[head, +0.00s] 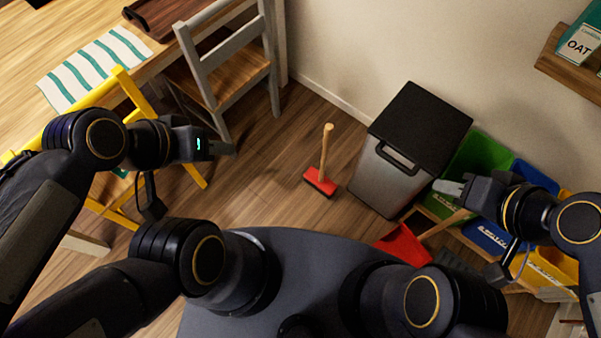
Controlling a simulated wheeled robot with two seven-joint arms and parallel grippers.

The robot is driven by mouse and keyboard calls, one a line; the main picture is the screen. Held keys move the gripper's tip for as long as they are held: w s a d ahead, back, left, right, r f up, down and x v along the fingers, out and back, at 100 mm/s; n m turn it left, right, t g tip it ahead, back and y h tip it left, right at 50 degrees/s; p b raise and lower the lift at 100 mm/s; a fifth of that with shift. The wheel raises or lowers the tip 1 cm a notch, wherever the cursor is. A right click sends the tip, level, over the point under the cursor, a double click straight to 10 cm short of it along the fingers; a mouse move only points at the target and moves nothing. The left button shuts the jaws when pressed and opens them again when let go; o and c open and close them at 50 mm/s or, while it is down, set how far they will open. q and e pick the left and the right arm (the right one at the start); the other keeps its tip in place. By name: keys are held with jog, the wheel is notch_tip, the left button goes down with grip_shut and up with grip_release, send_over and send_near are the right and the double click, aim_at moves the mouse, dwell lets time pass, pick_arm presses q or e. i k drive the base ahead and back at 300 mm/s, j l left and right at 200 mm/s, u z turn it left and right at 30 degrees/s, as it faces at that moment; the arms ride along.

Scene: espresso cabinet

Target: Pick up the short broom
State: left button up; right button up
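The short broom (321,181) stands upright on the wooden floor in the middle of the head view. It has a red head with dark bristles and a light wooden handle pointing up. My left gripper (226,148) is to the left of the broom, near the grey chair, and apart from it. My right gripper (442,186) is to the right of the broom, in front of the bin and crates. Neither gripper touches the broom. I see nothing held in either one, but their finger gaps do not show clearly from this angle.
A grey bin with a black lid (419,122) stands right of the broom. A red dustpan (403,246) and coloured crates (480,155) are further right. A grey chair (228,75), a yellow chair (128,85) and a table (50,42) are left. Floor around the broom is clear.

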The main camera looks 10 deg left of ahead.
aim_at(317, 179)
jog(key=k+z, duration=0.1)
jog(key=z, duration=0.4)
jog(key=l+z, duration=0.1)
jog(key=z, duration=0.35)
jog(key=k+l+z, duration=0.1)
jog(key=z, duration=0.4)
jog(key=j+u, duration=0.1)
jog(key=u, duration=0.4)
jog(key=i+u, duration=0.1)
jog(key=u, duration=0.4)
jog(key=i+j+u, duration=0.1)
jog(key=u, duration=0.4)
jog(key=z, duration=0.6)
jog(key=i+j+z, duration=0.1)
jog(key=j+z, duration=0.45)
jog(key=z, duration=0.3)
jog(key=j+z, duration=0.5)
jog(key=j, duration=0.35)
jog(key=k+j+z, duration=0.1)
jog(key=j, duration=0.35)
jog(key=k+j+z, duration=0.1)
jog(key=j, duration=0.3)
